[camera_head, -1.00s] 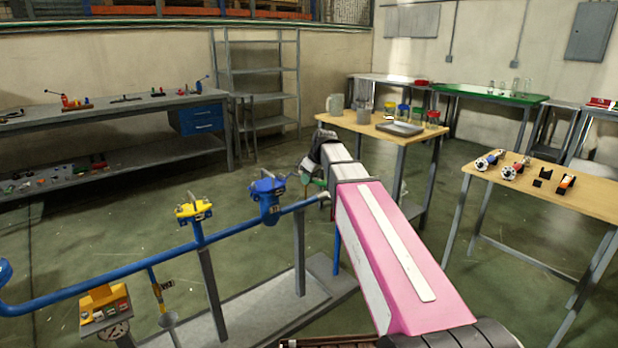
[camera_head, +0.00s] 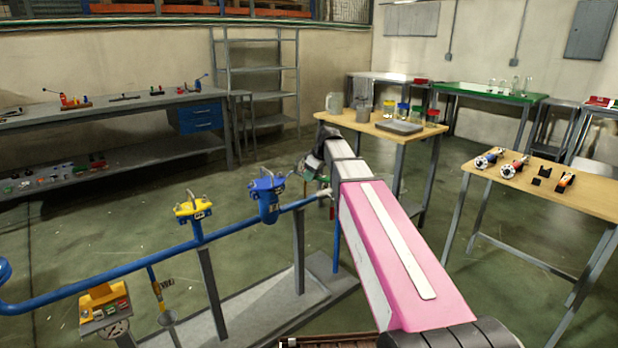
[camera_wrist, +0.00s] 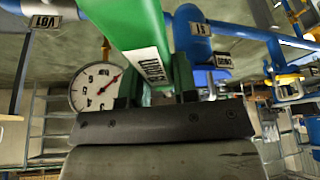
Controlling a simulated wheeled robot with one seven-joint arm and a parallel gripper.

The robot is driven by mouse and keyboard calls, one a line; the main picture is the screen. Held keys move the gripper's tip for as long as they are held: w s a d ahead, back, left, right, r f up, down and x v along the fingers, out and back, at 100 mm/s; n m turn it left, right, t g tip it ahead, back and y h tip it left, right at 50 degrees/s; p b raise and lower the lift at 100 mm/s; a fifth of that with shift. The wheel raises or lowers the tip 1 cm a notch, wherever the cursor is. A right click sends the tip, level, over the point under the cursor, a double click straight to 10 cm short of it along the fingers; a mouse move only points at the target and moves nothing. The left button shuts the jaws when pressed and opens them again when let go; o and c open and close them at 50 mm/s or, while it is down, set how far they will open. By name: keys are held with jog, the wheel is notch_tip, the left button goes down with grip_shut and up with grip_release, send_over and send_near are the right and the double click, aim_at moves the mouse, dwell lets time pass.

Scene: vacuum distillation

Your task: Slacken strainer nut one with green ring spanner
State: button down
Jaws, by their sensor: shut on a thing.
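The green spanner (camera_wrist: 140,30) fills the upper middle of the wrist view and bears a white label. My gripper (camera_wrist: 155,88) is shut on it. The spanner's working end lies outside the wrist view. The blue strainer (camera_head: 268,198) stands on the blue pipe in the head view, with metal clamp parts on top. I cannot make out strainer nut one.
A yellow strainer (camera_head: 193,210) stands farther left on the blue pipe (camera_head: 130,275). A dial gauge (camera_wrist: 95,88) is left of the spanner in the wrist view. A wooden table (camera_head: 365,126) with jars stands behind my arm; another table (camera_head: 575,192) is at right.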

jog(key=shift+w+d+n, duration=0.15)
jog(key=shift+n, duration=0.15)
jog(key=shift+w, duration=0.1)
jog(key=shift+w+d+n+g, duration=0.2)
jog(key=shift+w+d+n, duration=0.1)
jog(key=shift+w+n, duration=0.25)
jog(key=shift+w+d+n+g, duration=0.2)
jog(key=shift+w+d+n, duration=0.05)
jog(key=shift+w+n, duration=0.25)
notch_tip(320, 180, up, 8)
jog(key=shift+r, duration=0.2)
dwell(0.8)
dwell(0.3)
